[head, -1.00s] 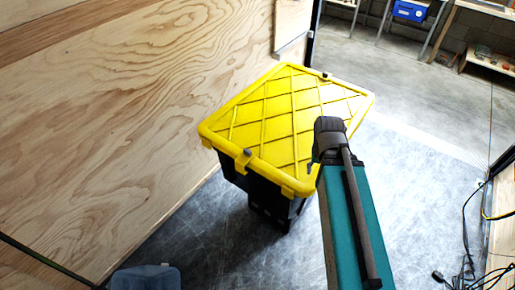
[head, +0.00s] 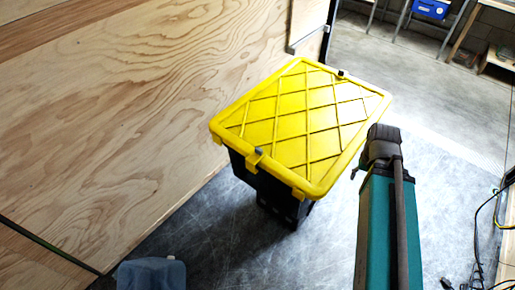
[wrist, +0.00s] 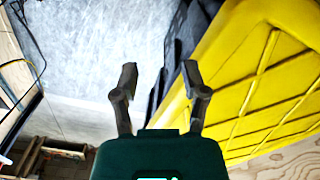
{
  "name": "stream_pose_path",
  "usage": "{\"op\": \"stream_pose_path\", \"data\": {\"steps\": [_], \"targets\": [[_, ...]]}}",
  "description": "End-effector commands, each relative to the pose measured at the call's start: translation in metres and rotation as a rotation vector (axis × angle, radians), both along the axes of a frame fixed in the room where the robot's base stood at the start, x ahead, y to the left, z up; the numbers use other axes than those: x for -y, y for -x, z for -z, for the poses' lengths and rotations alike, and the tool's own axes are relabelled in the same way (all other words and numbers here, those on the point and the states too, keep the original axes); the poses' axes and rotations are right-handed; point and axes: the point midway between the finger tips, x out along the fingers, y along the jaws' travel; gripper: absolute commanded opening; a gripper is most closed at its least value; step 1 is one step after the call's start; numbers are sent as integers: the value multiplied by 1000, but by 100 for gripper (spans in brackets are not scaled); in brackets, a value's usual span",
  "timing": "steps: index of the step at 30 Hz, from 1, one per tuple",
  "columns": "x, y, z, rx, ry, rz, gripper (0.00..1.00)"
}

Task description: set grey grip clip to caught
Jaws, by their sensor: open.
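A black tote with a yellow ribbed lid (head: 300,125) stands on the floor against the plywood wall. A small grey clip (head: 259,151) sits at the lid's near left edge, by a yellow tab; its exact position is too small to tell. A darker clip (head: 341,72) is on the far edge. My gripper (head: 355,173) is mostly hidden behind my arm, right of the tote. In the wrist view my gripper (wrist: 160,78) is open and empty, its right finger beside the yellow lid (wrist: 265,85). The grey clip cannot be made out there.
A translucent bluish container (head: 151,273) stands on the floor at the bottom left. Cables (head: 474,240) lie at the right. The plywood wall (head: 110,110) is close behind the tote. Open floor lies in front of the tote and beyond it.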

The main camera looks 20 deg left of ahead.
Motion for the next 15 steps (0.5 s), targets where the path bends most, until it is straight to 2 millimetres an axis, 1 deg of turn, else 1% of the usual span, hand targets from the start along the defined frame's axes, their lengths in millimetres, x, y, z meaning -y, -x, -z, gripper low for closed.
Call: {"op": "stream_pose_path", "data": {"steps": [5, 8, 11, 13, 15], "targets": [[-1, -1, -1, 0, 0, -5, 57], [-6, -4, -2, 0, 0, -23, 57], [-15, -10, -6, 0, 0, -58, 57], [-26, -16, -9, 0, 0, -98, 57], [-30, -23, -14, 0, 0, -143, 57]]}}
